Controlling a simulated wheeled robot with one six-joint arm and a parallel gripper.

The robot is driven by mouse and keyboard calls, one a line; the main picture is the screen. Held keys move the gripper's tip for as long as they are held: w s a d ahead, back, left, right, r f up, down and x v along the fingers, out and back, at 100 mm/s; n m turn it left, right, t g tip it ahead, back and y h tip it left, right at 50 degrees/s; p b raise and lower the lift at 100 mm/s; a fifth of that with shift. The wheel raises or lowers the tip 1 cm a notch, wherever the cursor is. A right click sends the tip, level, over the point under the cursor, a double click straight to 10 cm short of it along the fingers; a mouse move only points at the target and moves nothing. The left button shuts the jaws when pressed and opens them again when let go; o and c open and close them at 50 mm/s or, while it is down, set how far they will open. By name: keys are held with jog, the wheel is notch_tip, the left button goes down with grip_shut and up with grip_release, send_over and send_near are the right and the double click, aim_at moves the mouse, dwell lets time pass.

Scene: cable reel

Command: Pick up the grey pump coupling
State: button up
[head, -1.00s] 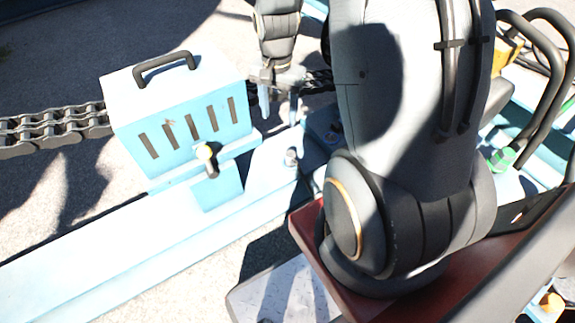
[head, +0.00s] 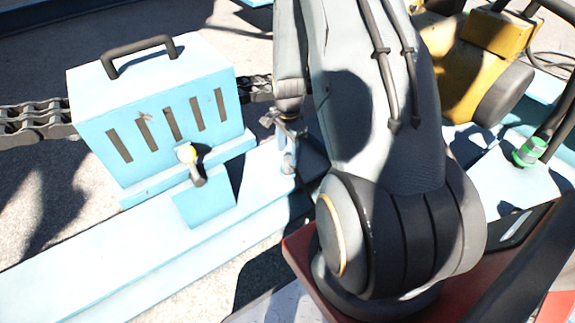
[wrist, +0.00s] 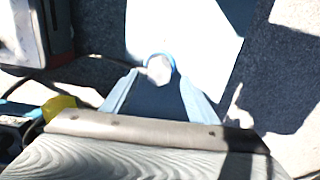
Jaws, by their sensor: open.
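A small grey round fitting, which looks like the pump coupling (head: 288,168), stands on the light blue beam (head: 100,262) in the head view. In the wrist view the coupling (wrist: 158,68) is a pale round shape with a blue band along its upper right edge. My gripper (head: 280,138) is above it and close to it in the head view. In the wrist view my gripper (wrist: 158,76) is open, with the coupling between and slightly beyond its two light blue fingertips. I cannot tell whether a finger touches it. My arm hides the beam to the right.
A light blue slotted box (head: 160,115) with a dark handle (head: 138,52) and a small yellow-tipped lever (head: 190,162) stands left of my gripper. A chain (head: 35,122) runs behind it. A yellow machine (head: 462,75) and a green-ringed hose end (head: 528,151) are at right.

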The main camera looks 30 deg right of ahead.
notch_tip(320, 180, down, 5)
jog(key=shift+s+r+b, duration=0.1)
jog(key=shift+r+b, duration=0.05)
jog(key=shift+b, duration=0.8)
jog(key=shift+c, duration=0.5)
jog(key=c, duration=1.2)
notch_tip(320, 180, up, 10)
jog(key=p, duration=0.3)
jog(key=shift+p, duration=0.35)
notch_tip(320, 180, up, 5)
jog(key=p, duration=0.4)
send_over(288, 159)
jog(key=shift+s+r, duration=0.1)
